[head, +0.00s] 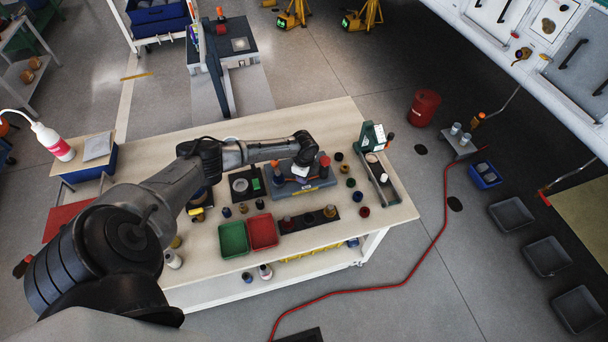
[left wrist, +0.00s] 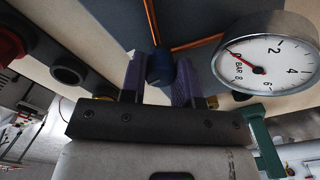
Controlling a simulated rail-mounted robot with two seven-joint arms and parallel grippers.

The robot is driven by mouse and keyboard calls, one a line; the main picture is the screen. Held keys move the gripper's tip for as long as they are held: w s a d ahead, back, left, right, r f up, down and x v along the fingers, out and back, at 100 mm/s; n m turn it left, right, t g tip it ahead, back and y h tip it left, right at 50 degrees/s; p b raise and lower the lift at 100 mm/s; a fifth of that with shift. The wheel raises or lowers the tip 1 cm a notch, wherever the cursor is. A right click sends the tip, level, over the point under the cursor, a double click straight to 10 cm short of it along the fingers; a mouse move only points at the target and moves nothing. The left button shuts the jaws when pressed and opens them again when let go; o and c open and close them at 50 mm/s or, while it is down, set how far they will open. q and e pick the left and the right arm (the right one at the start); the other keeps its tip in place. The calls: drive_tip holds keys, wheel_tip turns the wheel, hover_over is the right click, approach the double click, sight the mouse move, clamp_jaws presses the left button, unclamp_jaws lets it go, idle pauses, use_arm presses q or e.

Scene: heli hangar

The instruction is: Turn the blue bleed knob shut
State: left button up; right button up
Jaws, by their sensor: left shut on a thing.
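The blue bleed knob (left wrist: 160,66) sits between the purple fingertips of my left gripper (left wrist: 158,78) in the left wrist view. The gripper is shut on the knob. A round white pressure gauge (left wrist: 275,62) marked BAR is just right of the knob, its needle pointing to the upper left. In the head view my left gripper (head: 303,160) is over the grey fixture (head: 310,186) on the bench, and the hand hides the knob there. My right gripper is not in view.
Two red-topped posts (head: 325,165) flank the hand on the fixture. A green-and-grey stand (head: 377,165) is to its right. Green (head: 233,239) and red (head: 263,232) trays are at the bench's front. Small caps lie around. A red hose (head: 440,225) runs over the floor.

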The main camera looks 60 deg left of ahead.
use_arm(q)
drive_tip(key=shift+m, duration=0.7)
drive_tip(key=o, duration=0.9)
drive_tip(key=shift+o, duration=0.2)
wheel_tip(320, 180, up, 14)
drive_tip(key=p, duration=0.2)
idle(0.4)
drive_tip(key=shift+f, duration=0.1)
